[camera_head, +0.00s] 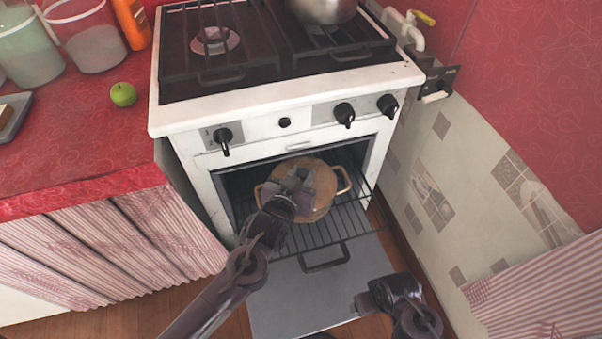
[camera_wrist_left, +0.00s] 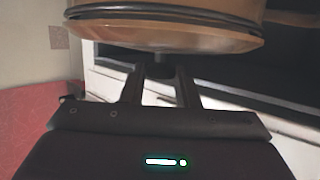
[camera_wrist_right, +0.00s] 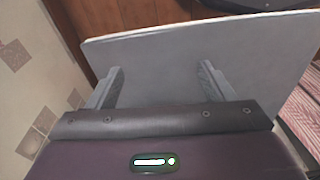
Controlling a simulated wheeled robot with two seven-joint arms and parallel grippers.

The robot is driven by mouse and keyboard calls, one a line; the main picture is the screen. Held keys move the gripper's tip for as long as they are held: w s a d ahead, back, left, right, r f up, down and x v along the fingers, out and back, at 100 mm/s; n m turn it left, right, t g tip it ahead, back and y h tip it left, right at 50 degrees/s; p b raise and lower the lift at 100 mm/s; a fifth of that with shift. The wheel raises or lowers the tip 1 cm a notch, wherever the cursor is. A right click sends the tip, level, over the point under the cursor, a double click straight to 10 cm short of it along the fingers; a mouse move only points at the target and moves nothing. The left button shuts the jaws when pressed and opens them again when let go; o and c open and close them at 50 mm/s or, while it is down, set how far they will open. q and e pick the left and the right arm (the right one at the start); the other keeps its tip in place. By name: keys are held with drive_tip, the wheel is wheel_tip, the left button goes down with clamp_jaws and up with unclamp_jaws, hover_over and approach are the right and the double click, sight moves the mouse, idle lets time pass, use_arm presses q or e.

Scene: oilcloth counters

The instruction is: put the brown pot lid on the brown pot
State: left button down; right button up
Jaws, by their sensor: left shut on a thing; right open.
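The brown pot (camera_head: 346,180) stands on the wire rack in the open oven, its side handles showing. The brown pot lid (camera_head: 322,200) covers its top in the head view. My left gripper (camera_head: 297,179) is shut on the lid's knob, which shows between the fingers in the left wrist view (camera_wrist_left: 160,70). There the lid (camera_wrist_left: 165,40) lies against or very close to the rim of the pot (camera_wrist_left: 165,8); I cannot tell if it is fully seated. My right gripper (camera_head: 363,302) is open and empty near the oven door; its spread fingers show in the right wrist view (camera_wrist_right: 160,68).
The oven door (camera_head: 290,295) hangs open below the wire rack (camera_head: 325,235). The white stove (camera_head: 270,105) carries a metal pot (camera_head: 323,10). A red counter (camera_head: 70,145) at left holds a green apple (camera_head: 123,94) and jars. A tiled wall is at right.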

use_arm(q)
drive_tip(key=c, duration=1)
unclamp_jaws()
drive_tip(key=shift+c, duration=0.2)
